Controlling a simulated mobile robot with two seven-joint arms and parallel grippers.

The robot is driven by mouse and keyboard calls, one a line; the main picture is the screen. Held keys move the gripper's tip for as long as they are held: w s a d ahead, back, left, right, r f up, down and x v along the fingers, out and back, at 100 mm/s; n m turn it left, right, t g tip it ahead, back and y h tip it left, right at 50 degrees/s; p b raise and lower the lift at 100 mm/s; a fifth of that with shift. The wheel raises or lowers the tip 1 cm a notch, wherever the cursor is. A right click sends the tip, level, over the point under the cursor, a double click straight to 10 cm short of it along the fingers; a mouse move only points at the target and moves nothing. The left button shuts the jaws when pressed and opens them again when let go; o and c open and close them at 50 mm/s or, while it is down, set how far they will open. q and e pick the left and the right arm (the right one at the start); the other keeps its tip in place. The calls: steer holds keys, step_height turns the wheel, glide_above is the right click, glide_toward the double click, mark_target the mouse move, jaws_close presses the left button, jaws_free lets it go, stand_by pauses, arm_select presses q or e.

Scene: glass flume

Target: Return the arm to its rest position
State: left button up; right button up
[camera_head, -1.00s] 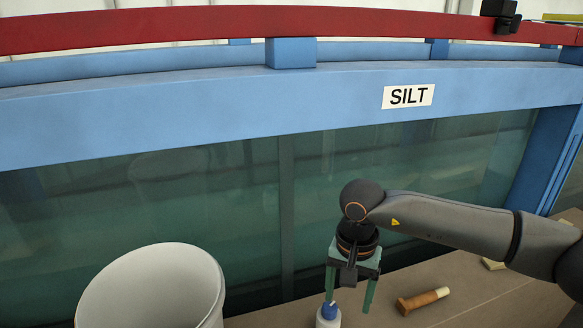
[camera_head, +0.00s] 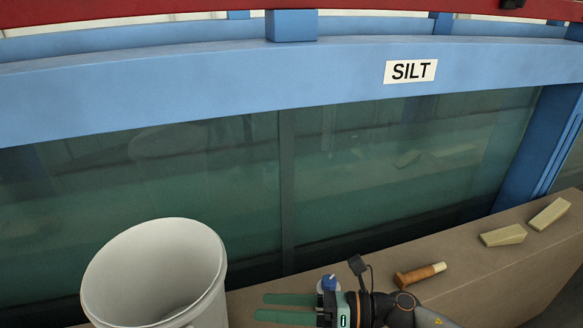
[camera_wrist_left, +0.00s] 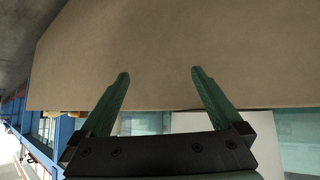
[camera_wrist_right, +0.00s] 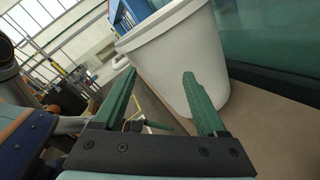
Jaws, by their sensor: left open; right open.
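My right gripper (camera_head: 262,307) is low in the head view, its two green fingers spread and pointing left with nothing between them. It is in front of a white bottle with a blue cap (camera_head: 329,282), partly hiding it. In the right wrist view the right gripper (camera_wrist_right: 160,74) is open and empty, with a white bucket (camera_wrist_right: 185,45) beyond its fingers. My left gripper (camera_wrist_left: 160,73) shows only in the left wrist view, open and empty, against a plain brown surface (camera_wrist_left: 200,35). The left arm is not in the head view.
The white bucket (camera_head: 150,270) stands at the lower left. A wooden-handled tool (camera_head: 420,273) and two pale blocks (camera_head: 503,235) (camera_head: 549,213) lie on the brown bench (camera_head: 480,280) at right. Behind is the glass flume (camera_head: 380,170) with a blue frame and SILT label (camera_head: 410,71).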

steer(key=w+d+f+m+t+h, duration=0.1)
steer(key=d+f+m+t+h, duration=0.45)
steer(key=m, duration=0.65)
steer(key=w+d+f+m+t+h, duration=0.2)
steer(key=d+f+m+t, duration=0.5)
steer(key=m, duration=0.5)
steer(key=s+d+f+m+g+h, duration=0.6)
steer(key=s+d+f+m+h, duration=0.2)
steer(key=s+d+f+m, duration=0.75)
steer(key=a+r+m+t, duration=0.15)
steer(key=a+m, duration=0.25)
steer(key=a, duration=0.6)
step_height(320, 180, up, 7)
steer(key=d+p, duration=0.1)
steer(key=p, duration=0.5)
steer(key=shift+d, duration=0.2)
